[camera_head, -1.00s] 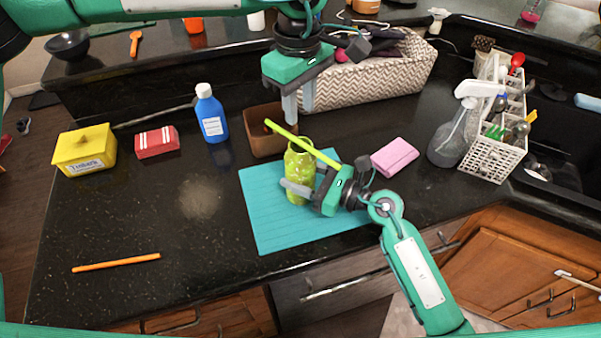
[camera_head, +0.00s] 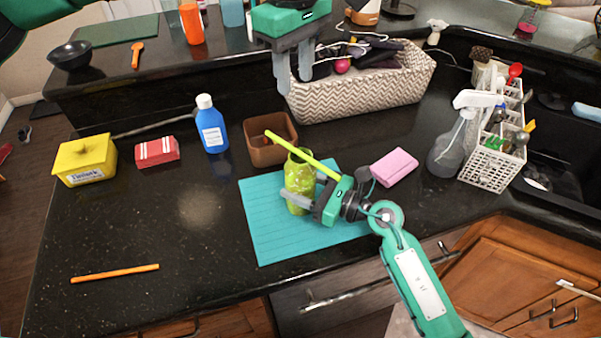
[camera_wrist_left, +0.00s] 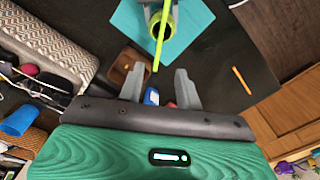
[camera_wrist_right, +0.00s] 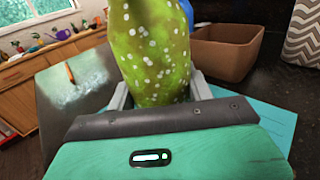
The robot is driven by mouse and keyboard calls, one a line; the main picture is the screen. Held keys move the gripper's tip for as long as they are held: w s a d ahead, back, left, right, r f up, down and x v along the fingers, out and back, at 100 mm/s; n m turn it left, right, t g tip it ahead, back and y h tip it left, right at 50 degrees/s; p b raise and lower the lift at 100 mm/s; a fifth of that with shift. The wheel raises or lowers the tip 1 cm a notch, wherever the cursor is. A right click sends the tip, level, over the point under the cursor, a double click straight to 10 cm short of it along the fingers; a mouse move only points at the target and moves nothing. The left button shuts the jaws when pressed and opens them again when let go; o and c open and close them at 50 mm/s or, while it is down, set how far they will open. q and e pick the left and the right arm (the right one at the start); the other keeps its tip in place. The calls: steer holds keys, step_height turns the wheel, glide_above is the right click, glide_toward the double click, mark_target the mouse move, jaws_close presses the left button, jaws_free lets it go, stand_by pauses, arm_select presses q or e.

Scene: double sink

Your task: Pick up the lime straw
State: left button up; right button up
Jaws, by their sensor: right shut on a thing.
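The straw also shows in the left wrist view (camera_wrist_left: 161,38), beyond the fingers and touching neither. My right gripper (camera_head: 297,199) is shut on the cup, above the teal mat (camera_head: 275,222); the cup fills the space between its fingers in the right wrist view (camera_wrist_right: 152,60). My left gripper (camera_head: 293,70) is open and empty, higher up and in front of the patterned basket. Its two fingers stand apart in the left wrist view (camera_wrist_left: 160,86).
A brown square container (camera_head: 268,153) stands behind the cup. A pink sponge (camera_head: 394,166) lies right of it, a spray bottle (camera_head: 452,140) farther right. The patterned basket (camera_head: 365,98) is behind. An orange straw (camera_head: 115,273) lies front left, with clear counter around it.

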arm_select(q)
glide_toward(275, 136)
steer(key=shift+w+f, duration=0.2)
steer(key=shift+f, duration=0.25)
steer(key=shift+w+f, duration=0.25)
steer(key=shift+f, duration=0.25)
steer(key=shift+g, duration=0.3)
steer(key=shift+s+d+f, duration=0.1)
steer(key=shift+s+f, duration=0.05)
steer(key=shift+f, duration=1.35)
steer(key=shift+s+f, duration=0.1)
steer(key=shift+f, duration=1.4)
jaws_close()
